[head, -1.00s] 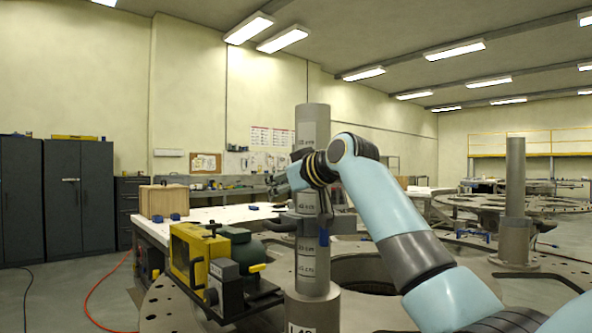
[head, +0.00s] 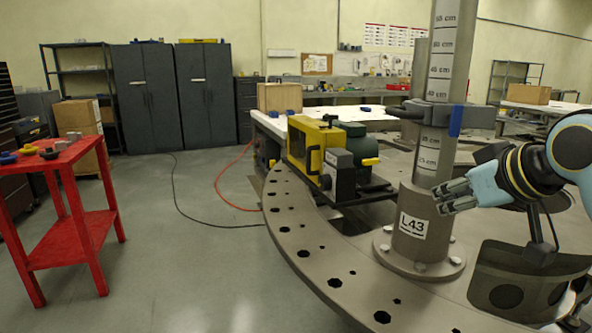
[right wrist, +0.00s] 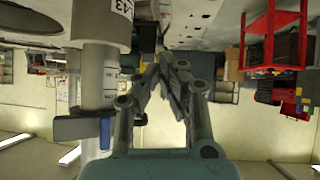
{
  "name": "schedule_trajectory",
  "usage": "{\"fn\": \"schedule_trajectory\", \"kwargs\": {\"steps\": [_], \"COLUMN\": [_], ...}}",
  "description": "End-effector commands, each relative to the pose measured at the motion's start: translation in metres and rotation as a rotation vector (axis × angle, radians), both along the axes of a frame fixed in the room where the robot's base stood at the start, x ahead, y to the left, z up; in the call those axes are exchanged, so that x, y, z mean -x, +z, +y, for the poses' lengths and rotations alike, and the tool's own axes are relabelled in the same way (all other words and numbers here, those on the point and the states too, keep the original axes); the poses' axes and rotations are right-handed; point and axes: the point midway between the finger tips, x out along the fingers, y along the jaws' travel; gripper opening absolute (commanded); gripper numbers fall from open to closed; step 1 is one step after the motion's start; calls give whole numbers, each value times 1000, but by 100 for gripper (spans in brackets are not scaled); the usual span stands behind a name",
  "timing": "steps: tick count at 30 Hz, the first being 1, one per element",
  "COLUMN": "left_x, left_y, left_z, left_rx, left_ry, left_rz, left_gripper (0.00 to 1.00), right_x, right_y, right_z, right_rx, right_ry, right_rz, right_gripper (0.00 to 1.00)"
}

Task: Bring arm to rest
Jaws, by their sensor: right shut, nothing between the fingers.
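My right gripper (head: 455,196) comes in from the right in the head view, with its fingers pointing left, close to the lower part of the grey post (head: 428,165) with the L43 label. In the right wrist view the gripper (right wrist: 172,62) has its fingertips together with nothing between them. The post (right wrist: 97,75) stands just left of the fingers there, apart from them as far as I can tell. My left gripper is not in view.
The round turret plate (head: 310,262) with holes lies under the post. A yellow and black machine (head: 312,145) sits on its left part. A dark clamp (head: 470,116) grips the post.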

Motion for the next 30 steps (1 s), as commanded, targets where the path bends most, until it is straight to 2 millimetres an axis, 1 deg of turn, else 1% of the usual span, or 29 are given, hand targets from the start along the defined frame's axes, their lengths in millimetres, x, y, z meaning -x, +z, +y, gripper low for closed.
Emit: {"fn": "schedule_trajectory", "kwargs": {"steps": [1, 2, 3, 5, 6, 8, 9, 11, 12, 14, 15, 20, 21, 22, 24, 26, 29, 30], "left_x": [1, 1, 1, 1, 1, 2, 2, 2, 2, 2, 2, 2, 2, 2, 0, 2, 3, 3], "left_y": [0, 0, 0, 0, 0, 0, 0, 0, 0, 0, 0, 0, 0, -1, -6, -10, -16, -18], "left_z": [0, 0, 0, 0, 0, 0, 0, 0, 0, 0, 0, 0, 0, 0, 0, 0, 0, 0], "left_rx": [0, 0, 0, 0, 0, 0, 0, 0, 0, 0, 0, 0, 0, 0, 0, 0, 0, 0], "left_ry": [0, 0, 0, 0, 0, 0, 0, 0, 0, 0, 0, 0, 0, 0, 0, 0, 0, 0], "left_rz": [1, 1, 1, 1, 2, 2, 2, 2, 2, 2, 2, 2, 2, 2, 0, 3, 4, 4], "left_gripper": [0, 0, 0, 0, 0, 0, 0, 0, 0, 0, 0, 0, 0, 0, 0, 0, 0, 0], "right_x": [31, 50, 74, 107, 127, 154, 171, 195, 209, 230, 244, 296, 309, 316, 305, 302, 298, 297], "right_y": [-33, -50, -69, -92, -104, -118, -126, -136, -141, -148, -151, -161, -162, -166, -195, -215, -251, -266], "right_z": [0, -1, -2, -4, -5, -8, -9, -11, -12, -14, -15, -20, -22, -23, -25, -26, -29, -30], "right_rx": [7, 13, 20, 30, 37, 46, 52, 60, 64, 73, 78, 101, 107, 110, 110, 109, 110, 110], "right_ry": [-20, -36, -57, -84, -101, -125, -139, -159, -172, -190, -202, -251, -263, -272, -272, -273, -275, -276], "right_rz": [71, 113, 162, 229, 269, 319, 352, 393, 421, 459, 482, 574, 596, 610, 613, 620, 633, 638], "right_gripper": [0, 0, 0, 0, 0, 0, 0, 0, 0, 0, 0, 0, 0, 0, 0, 0, 0, 0]}}
